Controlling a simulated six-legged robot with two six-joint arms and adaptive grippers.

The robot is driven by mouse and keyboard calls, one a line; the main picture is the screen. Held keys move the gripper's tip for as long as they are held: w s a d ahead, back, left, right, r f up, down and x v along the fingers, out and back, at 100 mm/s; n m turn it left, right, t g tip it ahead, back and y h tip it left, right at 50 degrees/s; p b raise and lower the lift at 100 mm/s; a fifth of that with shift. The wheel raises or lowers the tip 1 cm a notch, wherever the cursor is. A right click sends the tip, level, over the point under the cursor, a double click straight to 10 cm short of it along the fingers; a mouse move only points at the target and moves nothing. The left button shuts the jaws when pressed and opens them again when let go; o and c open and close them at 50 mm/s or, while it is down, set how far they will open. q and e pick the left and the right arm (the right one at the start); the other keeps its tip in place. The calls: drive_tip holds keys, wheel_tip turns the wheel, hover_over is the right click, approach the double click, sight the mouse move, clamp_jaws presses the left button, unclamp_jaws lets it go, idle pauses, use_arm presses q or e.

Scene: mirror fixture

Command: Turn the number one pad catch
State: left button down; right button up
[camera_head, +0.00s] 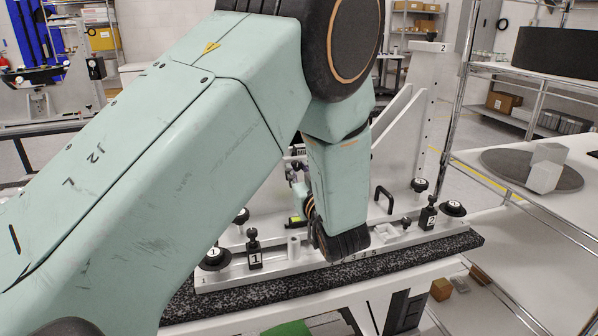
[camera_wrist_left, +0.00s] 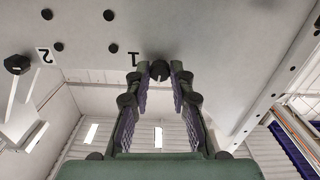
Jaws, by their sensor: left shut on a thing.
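My left gripper (camera_wrist_left: 161,80) is shut on a small black knob (camera_wrist_left: 160,68) beside the printed "1" on a pale plate, in the left wrist view. The knob sits between the two fingertips, and the ridged pads flank it. In the head view my left arm hides most of the gripper, and only a bit of it shows behind the arm, so the grip is hidden there. A second black knob (camera_wrist_left: 17,64) is by the "2" label. In the head view a black part labelled 1 (camera_head: 254,250) stands on the fixture's left side. My right gripper is not in view.
The white fixture base (camera_head: 225,281) lies on a speckled dark slab (camera_head: 275,288). A black part labelled 2 (camera_head: 429,215) and a black handle (camera_head: 384,198) stand at its right. A tall white upright (camera_head: 428,105) is behind. A wire shelf with a dark disc (camera_head: 505,165) is at right.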

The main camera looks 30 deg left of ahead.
use_arm(q)
drive_tip(key=shift+r, duration=0.1)
drive_tip(key=shift+n, duration=0.7)
drive_tip(key=c, duration=1.2)
unclamp_jaws()
drive_tip(key=shift+o, duration=0.2)
wheel_tip(320, 180, up, 10)
